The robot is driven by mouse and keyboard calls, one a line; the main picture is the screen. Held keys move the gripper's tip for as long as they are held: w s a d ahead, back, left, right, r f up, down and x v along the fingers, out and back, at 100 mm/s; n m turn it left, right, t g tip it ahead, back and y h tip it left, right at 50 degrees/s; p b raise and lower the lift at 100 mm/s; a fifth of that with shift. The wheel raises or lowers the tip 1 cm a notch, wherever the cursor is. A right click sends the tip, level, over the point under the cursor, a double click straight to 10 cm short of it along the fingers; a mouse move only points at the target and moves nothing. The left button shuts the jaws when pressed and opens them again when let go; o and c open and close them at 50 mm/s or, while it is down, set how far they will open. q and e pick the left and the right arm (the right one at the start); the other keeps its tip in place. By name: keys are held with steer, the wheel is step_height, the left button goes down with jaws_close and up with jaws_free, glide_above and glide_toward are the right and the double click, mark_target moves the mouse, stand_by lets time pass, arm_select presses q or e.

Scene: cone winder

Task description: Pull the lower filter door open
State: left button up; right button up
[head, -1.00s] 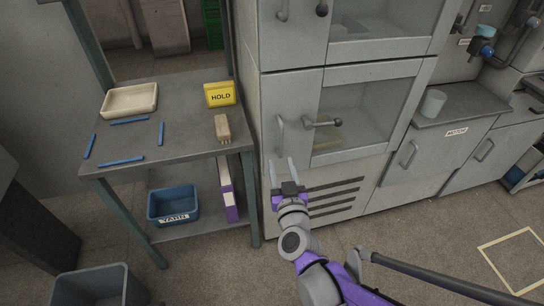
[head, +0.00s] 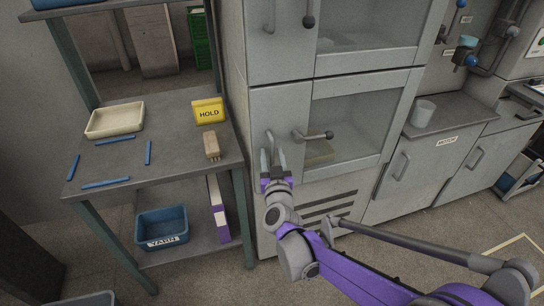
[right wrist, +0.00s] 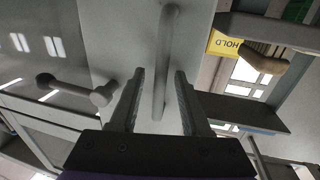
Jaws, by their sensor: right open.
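The lower filter door (head: 268,107) is the grey cabinet door with a glass window, and it is shut. Its latch lever (head: 312,136) lies sideways with a dark knob at its right end; it also shows at the left in the right wrist view (right wrist: 75,86). The upright door handle (right wrist: 165,60) is a grey bar left of the lever. My right gripper (head: 272,150) is open at this handle. In the right wrist view the bar appears between the two fingers (right wrist: 159,78), with gaps on both sides. The fingers partly hide the handle in the head view.
An upper door (head: 276,40) with its own handle is above. A vented panel (head: 325,208) is below. At left, a table (head: 115,165) holds a cream tray (head: 115,119), a HOLD sign (head: 208,111) and a brush (head: 211,146). A grey cup (head: 423,113) stands on the right counter.

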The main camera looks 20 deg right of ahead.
jaws_close()
stand_by(1.4)
